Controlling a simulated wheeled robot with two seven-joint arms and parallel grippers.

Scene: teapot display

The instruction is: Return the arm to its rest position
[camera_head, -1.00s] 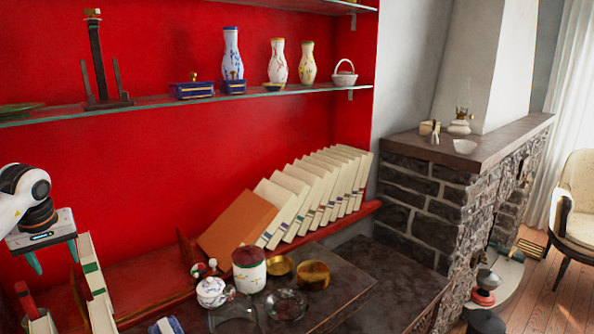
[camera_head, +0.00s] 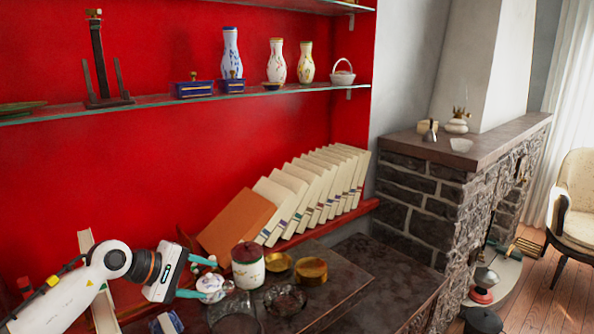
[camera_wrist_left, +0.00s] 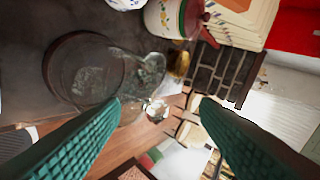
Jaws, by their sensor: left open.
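My left arm comes in from the lower left in the head view. Its gripper (camera_head: 207,278) is open and points right, beside the small white-and-blue teapot (camera_head: 212,286). The fingers partly overlap the teapot in this view, and I cannot tell whether they touch it. In the left wrist view the two green fingers are spread wide, with nothing held between the tips (camera_wrist_left: 160,102). A piece of white-and-blue china, probably the teapot (camera_wrist_left: 125,4), shows at the top edge there. My right gripper is not in view.
A white canister (camera_head: 248,268) stands right of the teapot, with brass bowls (camera_head: 311,271) beyond. A clear glass vessel (camera_wrist_left: 85,72) is near the fingers in the wrist view. Leaning books (camera_head: 310,190) line the back shelf. The dark surface (camera_head: 365,265) at right is clear.

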